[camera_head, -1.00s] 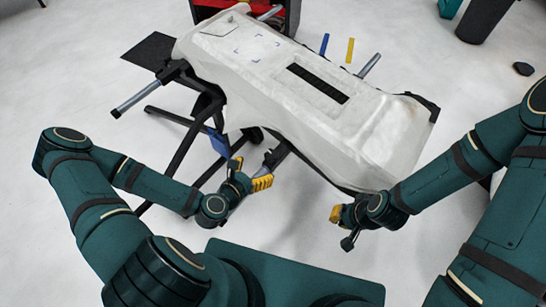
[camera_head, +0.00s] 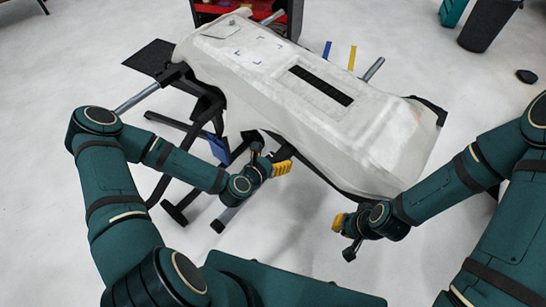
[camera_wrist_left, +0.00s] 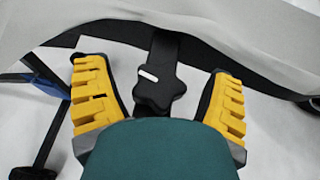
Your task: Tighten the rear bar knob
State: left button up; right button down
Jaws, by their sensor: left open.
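A black lobed knob (camera_wrist_left: 158,92) with a small white mark on the dark piece above it shows in the left wrist view, below the draped edge of the stand's load. My left gripper (camera_wrist_left: 156,70) is open, its yellow fingers on either side of the knob with gaps; neither visibly touches it. In the head view my left gripper (camera_head: 273,165) is under the near edge of the white-covered panel (camera_head: 335,125), and the knob is not clear there. My right gripper (camera_head: 343,222) is near the panel's right end, low; its finger opening is too small to tell.
The panel rests on a black stand (camera_head: 185,135) with a grey bar (camera_head: 135,97) sticking out at left and another grey bar end (camera_head: 373,69) at the back. A blue part (camera_head: 219,148) hangs near the stand's legs. The floor in front is clear.

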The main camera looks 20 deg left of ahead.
pick_arm(q)
jog(key=c, duration=1.2)
